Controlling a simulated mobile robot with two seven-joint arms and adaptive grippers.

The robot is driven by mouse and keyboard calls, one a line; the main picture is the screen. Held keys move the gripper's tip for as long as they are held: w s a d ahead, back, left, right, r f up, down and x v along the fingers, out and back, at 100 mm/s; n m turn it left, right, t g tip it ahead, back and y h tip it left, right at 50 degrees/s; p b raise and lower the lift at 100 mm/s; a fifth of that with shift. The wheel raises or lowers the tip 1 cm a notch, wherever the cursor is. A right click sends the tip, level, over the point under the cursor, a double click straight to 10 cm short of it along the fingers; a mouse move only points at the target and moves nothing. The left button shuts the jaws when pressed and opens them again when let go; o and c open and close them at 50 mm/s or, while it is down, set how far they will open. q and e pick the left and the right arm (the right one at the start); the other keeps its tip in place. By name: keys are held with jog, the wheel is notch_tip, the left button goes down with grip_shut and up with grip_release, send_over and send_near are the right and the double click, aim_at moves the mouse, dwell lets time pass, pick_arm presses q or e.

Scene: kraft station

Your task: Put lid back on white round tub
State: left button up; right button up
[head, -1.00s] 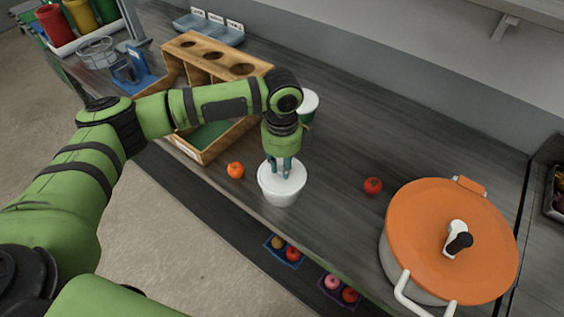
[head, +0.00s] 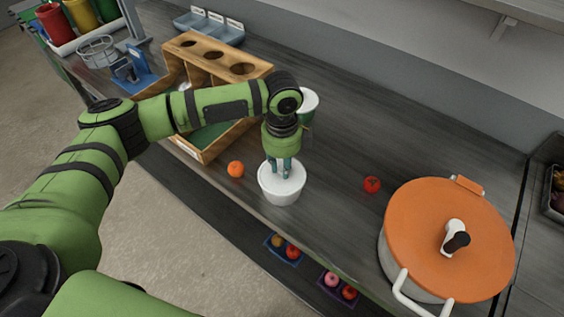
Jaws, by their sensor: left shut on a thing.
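A white round tub (head: 280,195) stands on the dark counter near its front edge, at the middle of the head view. A white lid (head: 293,182) shows at the tub's top, under my left gripper. My left gripper (head: 281,173) points straight down over the tub, its fingers shut on the lid. The lid looks level and at the tub's rim; I cannot tell whether it is fully seated. My right gripper is not in view.
An orange fruit (head: 236,169) lies left of the tub and a red tomato (head: 372,185) right of it. A white-topped green container (head: 309,104) and a wooden rack (head: 245,82) stand behind. A large pot with an orange lid (head: 425,225) fills the right.

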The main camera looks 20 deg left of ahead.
pick_arm(q)
jog(key=shift+p, duration=0.5)
dwell(0.5)
dwell(0.3)
jog(key=o, duration=0.8)
jog(key=shift+o, duration=0.2)
jog(key=o, duration=0.5)
